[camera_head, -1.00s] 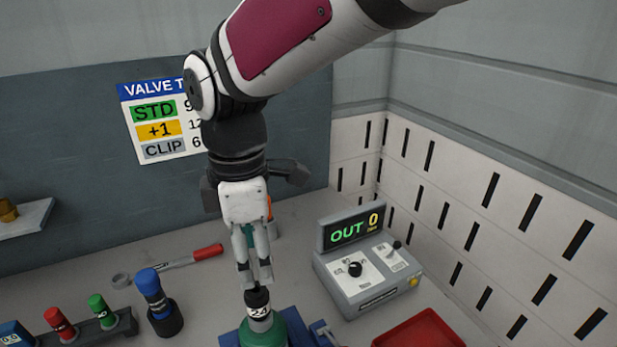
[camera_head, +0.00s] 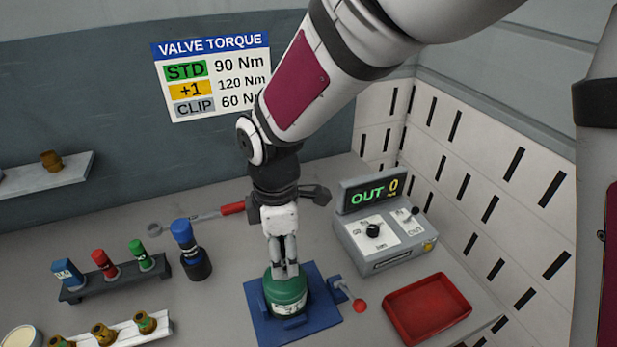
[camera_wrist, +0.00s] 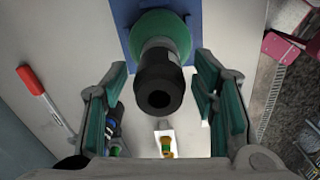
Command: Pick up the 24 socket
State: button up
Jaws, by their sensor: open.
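The 24 socket shows in the wrist view as a black cylinder (camera_wrist: 158,70) with a round hole in its end. It stands on a green rounded body (camera_wrist: 166,27), which sits on a blue plate (camera_head: 262,322). In the head view the green body (camera_head: 287,293) shows below my gripper (camera_head: 285,270), and the fingers hide most or all of the socket. My gripper (camera_wrist: 161,105) is open, with one finger on each side of the socket and visible gaps in the wrist view. The socket's number is not readable now.
A blue clamp with a red knob (camera_head: 359,305) is just right of the green body. A red tray (camera_head: 427,308) and a grey control box (camera_head: 385,241) stand to the right. A blue-topped cylinder (camera_head: 190,250), a socket rack (camera_head: 118,279) and a red-handled wrench (camera_head: 205,217) are left.

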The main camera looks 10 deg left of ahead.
grip_shut()
jog(key=shift+r, duration=0.15)
